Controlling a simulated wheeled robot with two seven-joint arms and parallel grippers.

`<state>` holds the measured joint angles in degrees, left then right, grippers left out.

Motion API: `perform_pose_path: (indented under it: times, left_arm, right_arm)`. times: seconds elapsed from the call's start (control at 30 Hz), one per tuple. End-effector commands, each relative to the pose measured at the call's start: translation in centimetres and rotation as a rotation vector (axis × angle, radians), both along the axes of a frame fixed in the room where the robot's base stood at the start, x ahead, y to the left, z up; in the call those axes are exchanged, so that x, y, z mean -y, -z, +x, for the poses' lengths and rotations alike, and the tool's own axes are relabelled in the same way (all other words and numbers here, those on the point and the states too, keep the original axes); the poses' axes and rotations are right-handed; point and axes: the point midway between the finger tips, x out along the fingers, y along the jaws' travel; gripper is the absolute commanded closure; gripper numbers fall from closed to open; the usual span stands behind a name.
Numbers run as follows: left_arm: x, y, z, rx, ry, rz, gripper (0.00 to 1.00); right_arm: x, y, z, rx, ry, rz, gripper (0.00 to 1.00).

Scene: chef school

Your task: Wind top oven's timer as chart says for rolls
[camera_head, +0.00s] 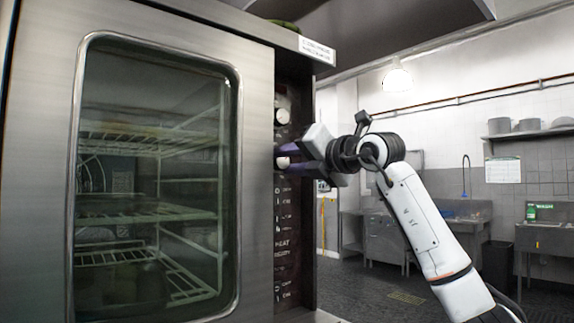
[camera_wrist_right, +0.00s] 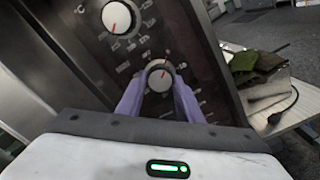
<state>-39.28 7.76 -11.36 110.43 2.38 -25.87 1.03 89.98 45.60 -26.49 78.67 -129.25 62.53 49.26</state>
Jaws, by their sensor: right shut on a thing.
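The oven (camera_head: 260,60) fills the left of the head view, with its glass door closed and wire racks inside. Its dark control panel (camera_head: 287,225) runs down the right edge of the door. My right gripper (camera_head: 285,162) reaches the panel from the right and is shut on a round knob (camera_wrist_right: 160,77), with a purple finger on each side. The knob has a red pointer line, directed roughly upward in the wrist view. A second knob (camera_wrist_right: 121,17) with a red pointer sits above it, and it also shows in the head view (camera_head: 282,116). My left gripper is not in view.
A small label plate (camera_head: 316,50) is on the oven's top right corner. A paper chart (camera_head: 502,169) hangs on the far wall, too small to read. Green and beige cloths (camera_wrist_right: 258,75) lie on a table at right. Sinks and counters (camera_head: 420,225) stand far back, with open floor before them.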

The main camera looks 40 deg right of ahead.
Motion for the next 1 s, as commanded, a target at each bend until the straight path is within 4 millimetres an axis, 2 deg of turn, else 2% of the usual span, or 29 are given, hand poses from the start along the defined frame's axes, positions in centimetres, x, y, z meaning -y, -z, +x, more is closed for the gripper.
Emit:
perform_pose_path:
  times: [1.0]
  left_arm:
    - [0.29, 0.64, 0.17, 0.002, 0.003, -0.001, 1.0]
  right_arm:
    - [0.08, -0.17, -0.02, -0.072, 0.002, 0.963, 0.89]
